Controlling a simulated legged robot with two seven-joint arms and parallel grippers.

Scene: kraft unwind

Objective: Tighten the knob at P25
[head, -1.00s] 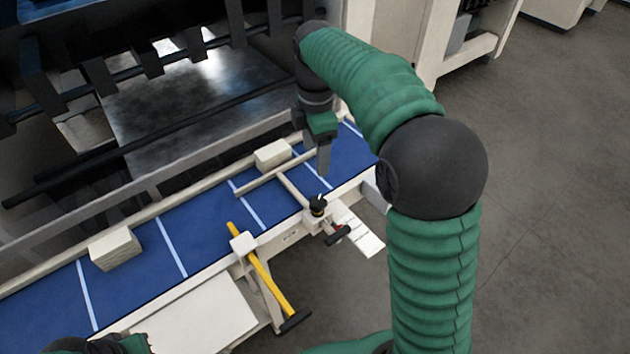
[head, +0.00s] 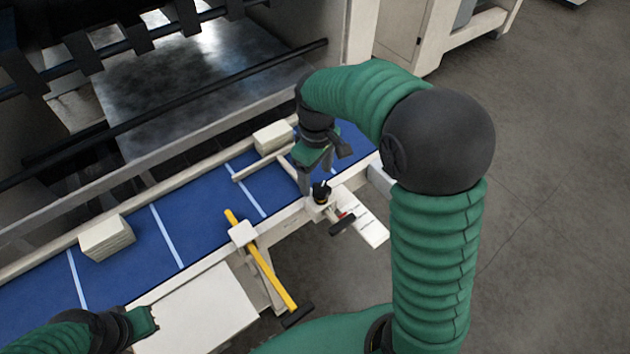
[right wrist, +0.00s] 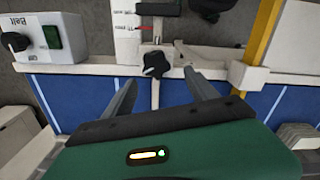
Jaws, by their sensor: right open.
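The black knob (head: 321,190) sits on a cream block at the near rail of the blue feed table. It also shows in the right wrist view (right wrist: 156,64), star-shaped, just beyond the fingertips. A white scale plate (head: 367,220) with a red pointer lies beside it; its P25 mark is too small to read. My right gripper (head: 306,185) is open and points down close to the knob. In the right wrist view its two fingers (right wrist: 159,80) stand apart, the knob ahead between them and no contact visible. My left gripper (head: 145,321) is at the lower left, its jaws unclear.
A yellow bar (head: 268,268) with a black handle crosses the near rail left of the knob. Paper stacks (head: 106,238) lie on the blue belt (head: 185,235). A control box (right wrist: 50,37) with a green button and black dial is left in the wrist view. Floor at right is clear.

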